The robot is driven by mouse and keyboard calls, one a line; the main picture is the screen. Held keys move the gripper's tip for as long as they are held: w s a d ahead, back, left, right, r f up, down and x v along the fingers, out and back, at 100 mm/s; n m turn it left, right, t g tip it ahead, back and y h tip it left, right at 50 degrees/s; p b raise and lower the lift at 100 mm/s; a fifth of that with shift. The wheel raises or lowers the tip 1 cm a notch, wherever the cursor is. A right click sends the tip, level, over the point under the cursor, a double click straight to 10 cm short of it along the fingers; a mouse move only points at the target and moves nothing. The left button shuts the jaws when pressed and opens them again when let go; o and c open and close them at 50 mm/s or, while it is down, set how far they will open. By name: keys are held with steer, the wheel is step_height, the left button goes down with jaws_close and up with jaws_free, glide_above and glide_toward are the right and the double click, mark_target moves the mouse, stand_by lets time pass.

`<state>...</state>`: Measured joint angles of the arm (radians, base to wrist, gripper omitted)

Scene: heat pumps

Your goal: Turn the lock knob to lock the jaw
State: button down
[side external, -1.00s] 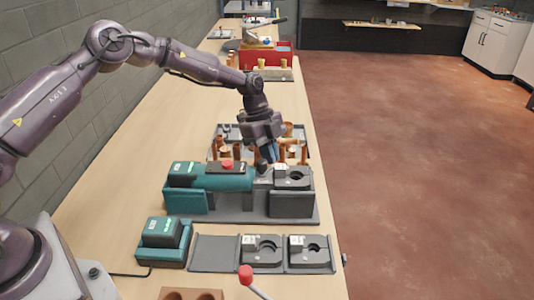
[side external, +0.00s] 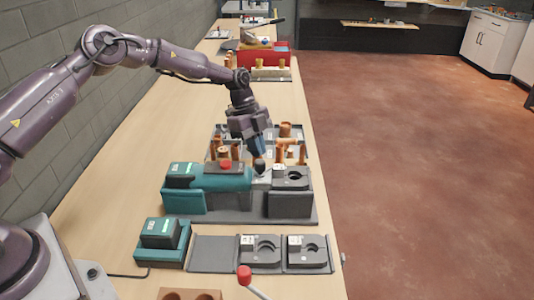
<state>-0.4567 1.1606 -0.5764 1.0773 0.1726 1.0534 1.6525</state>
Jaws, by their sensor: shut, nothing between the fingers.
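The teal press tool (side external: 227,181) lies on its grey stand, with a red button on top. Its grey jaw (side external: 293,180) is at the right end and has a round opening. A small black lock knob (side external: 259,164) stands on top between the teal body and the jaw. My gripper (side external: 258,152) points down just above the knob, with its fingers closed and empty. I cannot tell whether the fingertips touch the knob, or which way the knob is turned.
A tray of copper fittings (side external: 287,131) stands right behind the tool. In front lie a battery on its charger (side external: 163,243) and a tray with two spare jaws (side external: 215,252). A red-tipped lever (side external: 245,274) rises at the front edge.

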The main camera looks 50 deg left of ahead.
steer(key=v, duration=0.8)
steer(key=shift+w+r, duration=0.15)
steer(key=shift+r, duration=0.3)
steer(key=c, duration=1.7)
jaws_free()
steer(key=shift+r, duration=0.35)
steer(key=o, duration=0.5)
steer(key=shift+m, duration=0.5)
steer(key=d+r, duration=0.2)
steer(key=r, duration=0.1)
steer(key=shift+d+r, duration=0.1)
steer(key=shift+d, duration=0.25)
step_height(320, 180, up, 3)
steer(key=n+y, duration=0.4)
steer(key=n, duration=1.1)
glide_above(260, 161)
steer(key=shift+n, duration=0.3)
step_height(260, 161, down, 13)
steer(key=shift+r, duration=0.1)
